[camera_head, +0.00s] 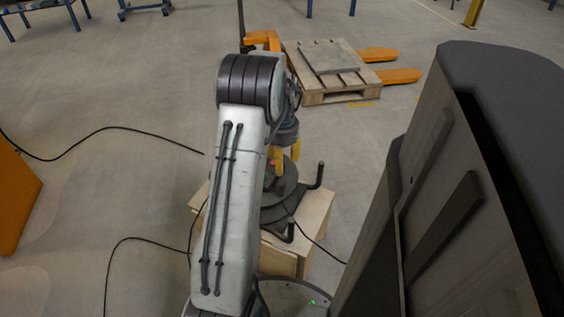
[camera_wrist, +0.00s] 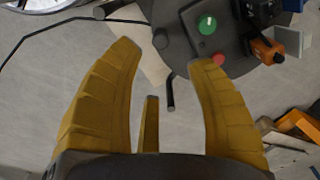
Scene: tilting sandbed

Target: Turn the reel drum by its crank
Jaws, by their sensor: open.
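The reel drum (camera_head: 268,212) is a dark round disc on a wooden box, partly hidden behind my arm. A dark bent crank-like bar (camera_head: 316,180) rises at its right side. In the wrist view the drum (camera_wrist: 178,48) fills the top middle, and a short dark peg (camera_wrist: 170,93) shows between my fingers. I cannot tell whether that peg is the crank's handle. My gripper (camera_head: 284,163) is above the drum, pointing down; its yellow fingers are spread and empty in the wrist view (camera_wrist: 165,56). No finger visibly closes on the peg.
The wooden box (camera_head: 283,258) stands on the floor with dark cables around it. A green knob (camera_wrist: 207,24) and red button (camera_wrist: 219,59) show near the drum. A pallet (camera_head: 335,85) on an orange pallet truck (camera_head: 398,76) stands behind. Floor at left is mostly clear.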

